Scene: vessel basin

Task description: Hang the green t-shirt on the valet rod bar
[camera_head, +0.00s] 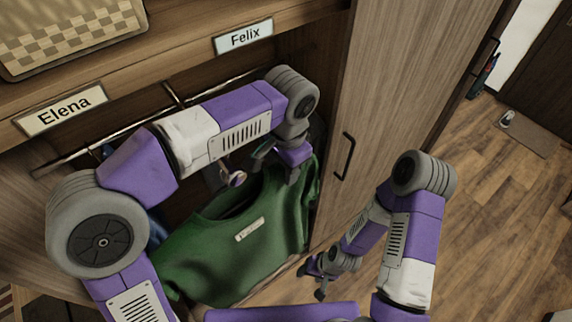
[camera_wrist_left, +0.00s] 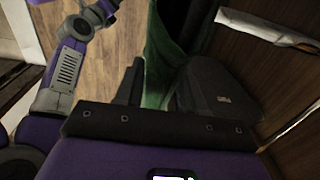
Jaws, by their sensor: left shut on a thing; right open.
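The green t-shirt (camera_head: 235,245) hangs inside the wardrobe opening, with a small white label on its front. My left gripper (camera_head: 278,158) is shut on it near the collar and right shoulder. In the left wrist view the green cloth (camera_wrist_left: 157,60) runs between the dark fingers (camera_wrist_left: 150,88). The thin metal valet rod bar (camera_head: 125,118) runs below the shelf and is partly hidden by my left arm. A small pinkish round part (camera_head: 236,179) shows above the collar; I cannot tell what it is. My right gripper (camera_head: 318,277) is open and empty, low and right of the shirt.
Name plates "Elena" (camera_head: 60,109) and "Felix" (camera_head: 243,37) sit on the shelf edge above. A checkered basket (camera_head: 75,35) stands on the shelf. A wooden door with a black handle (camera_head: 345,157) stands right of the opening. The wooden floor (camera_head: 480,220) at right is largely free.

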